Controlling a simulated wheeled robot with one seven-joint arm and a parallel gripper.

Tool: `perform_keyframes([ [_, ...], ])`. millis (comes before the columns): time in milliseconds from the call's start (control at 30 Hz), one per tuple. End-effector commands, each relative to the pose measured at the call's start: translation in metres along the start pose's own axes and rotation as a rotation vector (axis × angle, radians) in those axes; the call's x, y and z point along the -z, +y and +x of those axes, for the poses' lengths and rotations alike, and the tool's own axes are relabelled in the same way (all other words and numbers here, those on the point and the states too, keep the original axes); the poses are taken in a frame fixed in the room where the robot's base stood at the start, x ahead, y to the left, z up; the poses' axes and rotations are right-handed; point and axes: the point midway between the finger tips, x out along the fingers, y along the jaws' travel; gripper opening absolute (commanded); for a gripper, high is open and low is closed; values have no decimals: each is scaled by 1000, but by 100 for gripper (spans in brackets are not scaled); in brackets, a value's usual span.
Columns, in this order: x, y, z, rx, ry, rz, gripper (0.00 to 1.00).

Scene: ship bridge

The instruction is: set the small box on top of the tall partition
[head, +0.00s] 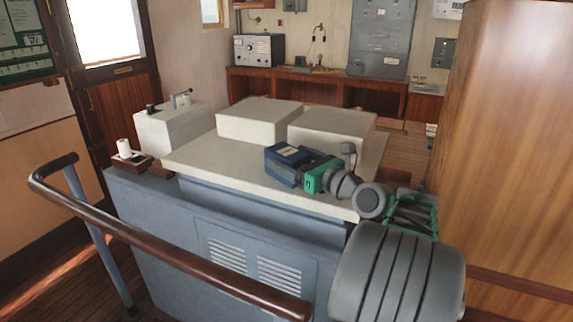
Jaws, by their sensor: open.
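White blocks (258,119) and (331,132) stand on the grey console (190,215), close behind my gripper. A white unit with levers (173,128) stands at the left. A brown handrail (165,245) runs across the front. Wooden shelving (310,90) lines the back.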

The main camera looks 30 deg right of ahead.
Motion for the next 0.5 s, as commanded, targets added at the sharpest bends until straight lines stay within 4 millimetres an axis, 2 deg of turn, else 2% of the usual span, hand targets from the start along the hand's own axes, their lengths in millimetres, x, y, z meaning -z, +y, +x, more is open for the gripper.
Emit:
perform_keyframes([
  [100,-1,3,24,-5,0,0,87],
  [200,0,2,36,-2,-1,1,87],
  [433,1,1,38,0,-1,1,87],
  [500,1,1,38,0,0,0,82],
])
